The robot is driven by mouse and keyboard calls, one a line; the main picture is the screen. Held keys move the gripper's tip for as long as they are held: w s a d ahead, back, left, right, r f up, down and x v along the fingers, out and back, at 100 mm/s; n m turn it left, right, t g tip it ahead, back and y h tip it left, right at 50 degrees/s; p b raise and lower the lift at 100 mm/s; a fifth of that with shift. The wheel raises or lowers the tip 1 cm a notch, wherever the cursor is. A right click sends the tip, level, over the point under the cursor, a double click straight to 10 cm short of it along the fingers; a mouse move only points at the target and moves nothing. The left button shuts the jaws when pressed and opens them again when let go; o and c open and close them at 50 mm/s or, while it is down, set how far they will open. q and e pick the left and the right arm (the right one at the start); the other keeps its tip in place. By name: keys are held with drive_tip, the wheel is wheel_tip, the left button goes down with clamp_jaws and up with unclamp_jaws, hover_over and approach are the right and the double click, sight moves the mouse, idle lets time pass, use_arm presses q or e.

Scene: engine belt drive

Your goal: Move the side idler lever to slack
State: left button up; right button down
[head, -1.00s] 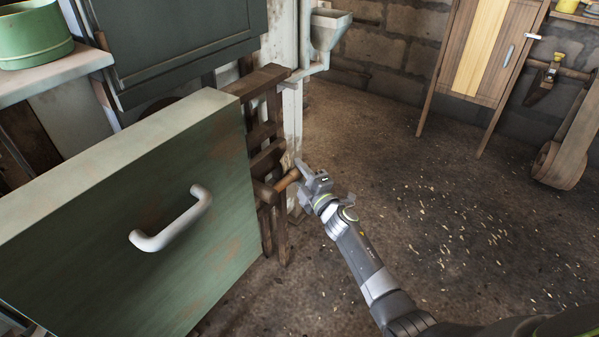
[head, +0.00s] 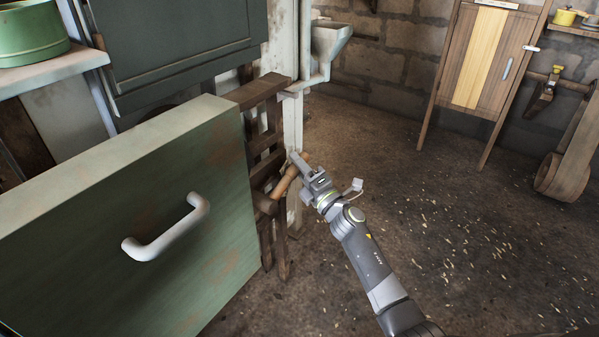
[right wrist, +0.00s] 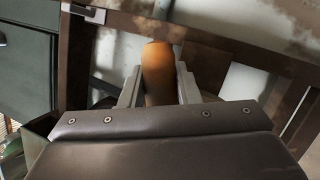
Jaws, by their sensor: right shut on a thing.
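The side idler lever (head: 285,182) is a brown wooden handle on the side of a dark wooden frame, just right of the green panel. In the head view it slants up to the right from its pivot. My right gripper (head: 299,170) is at its outer end, shut on it. In the right wrist view the rounded orange-brown lever (right wrist: 157,72) stands between the two grey fingers of the gripper (right wrist: 157,88). The lever's lower part is hidden behind my gripper body there. My left gripper is not in view.
A large green panel (head: 80,240) with a white handle (head: 165,232) fills the left. The dark wooden frame (head: 262,92) stands behind the lever, beside a white post with a grey hopper (head: 328,42). A wooden cabinet (head: 483,60) stands at the back right. The floor to the right is open.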

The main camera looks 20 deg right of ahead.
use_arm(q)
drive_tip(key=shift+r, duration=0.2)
use_arm(e)
drive_tip(key=shift+r, duration=0.15)
drive_tip(key=c, duration=1.1)
unclamp_jaws()
drive_tip(key=shift+a, duration=0.1)
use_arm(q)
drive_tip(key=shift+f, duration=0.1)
use_arm(e)
drive_tip(key=shift+s, duration=0.1)
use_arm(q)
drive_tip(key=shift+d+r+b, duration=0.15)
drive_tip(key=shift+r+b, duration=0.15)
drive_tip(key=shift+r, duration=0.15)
use_arm(e)
drive_tip(key=v, duration=1.7)
drive_tip(key=shift+d, duration=0.2)
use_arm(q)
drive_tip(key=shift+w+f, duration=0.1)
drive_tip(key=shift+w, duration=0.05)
